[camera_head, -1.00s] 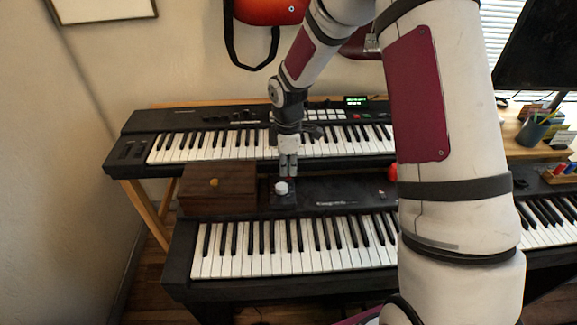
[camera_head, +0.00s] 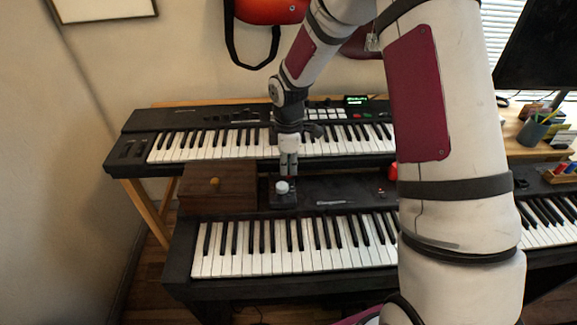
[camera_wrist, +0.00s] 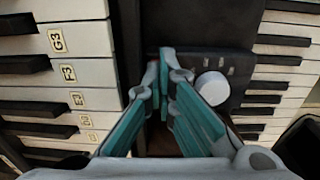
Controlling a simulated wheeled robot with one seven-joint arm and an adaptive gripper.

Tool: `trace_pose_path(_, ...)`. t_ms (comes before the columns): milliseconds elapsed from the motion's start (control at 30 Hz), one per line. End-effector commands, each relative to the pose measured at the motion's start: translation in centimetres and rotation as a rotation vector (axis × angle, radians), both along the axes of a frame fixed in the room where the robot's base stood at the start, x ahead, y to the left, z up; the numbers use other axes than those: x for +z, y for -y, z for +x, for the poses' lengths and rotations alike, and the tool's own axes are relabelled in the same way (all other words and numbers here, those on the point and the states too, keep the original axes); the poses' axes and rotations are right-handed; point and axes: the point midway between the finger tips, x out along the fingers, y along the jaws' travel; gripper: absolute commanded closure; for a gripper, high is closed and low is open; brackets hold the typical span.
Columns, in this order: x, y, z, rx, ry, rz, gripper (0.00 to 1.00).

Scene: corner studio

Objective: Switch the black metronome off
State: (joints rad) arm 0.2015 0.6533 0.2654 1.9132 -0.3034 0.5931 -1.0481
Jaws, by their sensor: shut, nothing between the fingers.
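The black metronome appears to be the small dark box (camera_head: 290,201) with a round white knob (camera_head: 282,187), standing at the back of the lower keyboard. In the wrist view its dark top (camera_wrist: 190,62) shows with the white knob (camera_wrist: 211,87) and small light marks. My gripper (camera_head: 288,175) points down just behind the knob in the head view. In the wrist view my gripper (camera_wrist: 163,58) has its fingertips together and empty, to the left of the knob and apart from it, over the box's left edge. Whether the tips touch the box cannot be told.
A brown wooden box (camera_head: 218,190) with a small orange-brown knob stands left of the metronome. The lower keyboard (camera_head: 290,260) lies in front and another keyboard (camera_head: 180,147) behind. A red object (camera_head: 392,173) is to the right, beside my arm.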

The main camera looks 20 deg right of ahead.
Motion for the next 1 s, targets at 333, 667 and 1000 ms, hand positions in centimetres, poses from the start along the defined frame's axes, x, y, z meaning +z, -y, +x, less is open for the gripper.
trace_pose_path(333,-0.6,0.3,0.3,-0.003,0.005,0.000,1.00)
trace_pose_path(667,-0.7,0.3,0.1,-0.004,0.004,-0.001,1.00)
trace_pose_path(1000,-0.9,-0.1,-1.6,-0.004,-0.005,-0.001,1.00)
